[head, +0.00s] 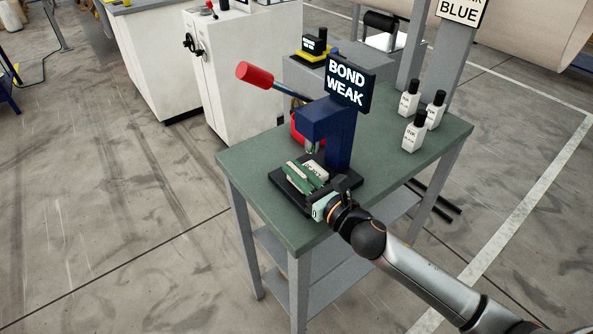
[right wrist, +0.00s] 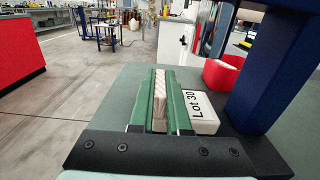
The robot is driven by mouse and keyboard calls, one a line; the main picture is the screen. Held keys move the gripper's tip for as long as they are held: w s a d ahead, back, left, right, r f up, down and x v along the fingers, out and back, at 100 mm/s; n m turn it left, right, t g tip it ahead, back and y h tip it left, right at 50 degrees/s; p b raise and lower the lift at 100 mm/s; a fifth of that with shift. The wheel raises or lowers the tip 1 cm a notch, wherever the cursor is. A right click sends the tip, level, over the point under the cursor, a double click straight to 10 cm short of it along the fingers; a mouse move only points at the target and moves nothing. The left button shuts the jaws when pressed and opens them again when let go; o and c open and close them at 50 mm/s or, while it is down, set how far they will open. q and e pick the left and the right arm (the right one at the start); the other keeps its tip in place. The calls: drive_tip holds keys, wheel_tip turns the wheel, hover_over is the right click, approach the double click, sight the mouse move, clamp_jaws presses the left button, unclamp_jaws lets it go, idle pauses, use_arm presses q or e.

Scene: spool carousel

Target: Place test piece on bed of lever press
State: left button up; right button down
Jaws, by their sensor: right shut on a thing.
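The lever press (head: 338,128) is dark blue, with a red-tipped lever (head: 255,75) raised to the left and a sign reading "BOND WEAK". Its black bed (head: 285,181) lies on the green table. My right gripper (head: 304,177) is over the bed, its green fingers shut on a pale, textured test piece (right wrist: 160,95), mostly hidden between them. A white block marked "Lot 30" (right wrist: 201,112) is beside the right finger and also shows in the head view (head: 316,168). I cannot tell whether it joins the held piece, or whether the held piece touches the bed. My left gripper is not in view.
The green table (head: 245,165) has free room left of the press. Several white ink bottles (head: 414,133) stand at its right. A red container (right wrist: 222,76) is behind the press. White cabinets (head: 240,60) stand beyond the table.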

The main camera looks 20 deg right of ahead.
drive_tip(key=c, duration=1.3)
unclamp_jaws()
drive_tip(key=shift+f, duration=0.2)
drive_tip(key=shift+c, duration=0.2)
drive_tip(key=o, duration=0.4)
drive_tip(key=shift+o, duration=0.2)
drive_tip(key=shift+r, duration=0.1)
drive_tip(key=shift+r, duration=0.2)
drive_tip(key=b+v, duration=0.1)
drive_tip(key=v, duration=0.9)
drive_tip(key=shift+f, duration=0.15)
drive_tip(key=shift+b+v, duration=0.35)
drive_tip(key=shift+v, duration=0.65)
